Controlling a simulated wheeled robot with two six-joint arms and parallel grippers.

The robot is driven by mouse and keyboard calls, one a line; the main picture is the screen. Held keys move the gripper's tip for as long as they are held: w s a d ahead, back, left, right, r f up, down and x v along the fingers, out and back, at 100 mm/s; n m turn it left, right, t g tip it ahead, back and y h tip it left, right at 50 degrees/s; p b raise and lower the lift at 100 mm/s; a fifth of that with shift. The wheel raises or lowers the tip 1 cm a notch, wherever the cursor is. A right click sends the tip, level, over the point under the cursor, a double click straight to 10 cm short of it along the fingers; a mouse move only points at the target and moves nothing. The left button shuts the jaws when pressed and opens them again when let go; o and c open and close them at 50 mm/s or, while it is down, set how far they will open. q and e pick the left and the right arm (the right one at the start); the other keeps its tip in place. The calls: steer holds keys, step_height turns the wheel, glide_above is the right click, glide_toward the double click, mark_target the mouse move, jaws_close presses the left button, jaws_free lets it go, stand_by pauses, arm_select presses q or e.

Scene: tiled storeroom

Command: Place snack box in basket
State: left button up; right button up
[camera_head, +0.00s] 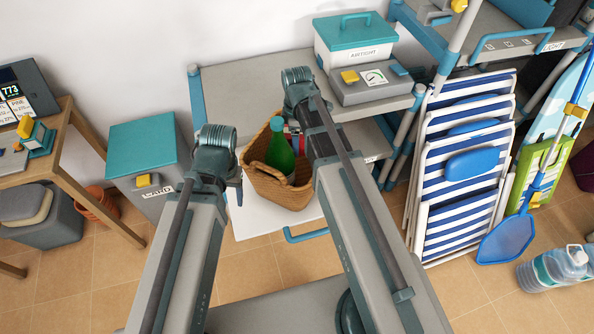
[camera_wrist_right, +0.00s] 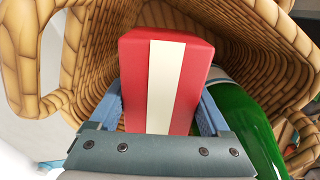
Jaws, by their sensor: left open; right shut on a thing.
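The snack box is red with a cream stripe (camera_wrist_right: 165,75); in the right wrist view it is between the blue fingers of my right gripper (camera_wrist_right: 163,108), which is shut on it. The box is inside the mouth of the woven basket (camera_wrist_right: 75,55); whether it touches the bottom cannot be told. In the head view the tan basket (camera_head: 262,188) stands on a pulled-out white shelf, and my right arm covers part of it and most of the box. My left gripper (camera_head: 236,190) is open and empty, just left of the basket.
A green bottle (camera_head: 279,152) is in the basket beside the box; it also shows in the right wrist view (camera_wrist_right: 243,125). A grey cart top (camera_head: 240,85) is behind, with a teal-lidded container (camera_head: 355,45).

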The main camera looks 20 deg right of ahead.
arm_select(q)
step_height(320, 180, down, 7)
steer(key=b, duration=0.6)
steer(key=shift+f, duration=0.15)
arm_select(e)
glide_above(297, 169)
step_height(297, 169, down, 7)
steer(key=shift+f, duration=0.2)
arm_select(q)
steer(key=shift+f, duration=0.15)
arm_select(e)
steer(key=shift+f, duration=0.1)
arm_select(q)
step_height(297, 169, down, 4)
steer(key=b, duration=0.4)
steer(key=shift+f, duration=0.1)
arm_select(e)
step_height(297, 169, down, 4)
steer(key=shift+f, duration=0.1)
steer(key=o, duration=1.4)
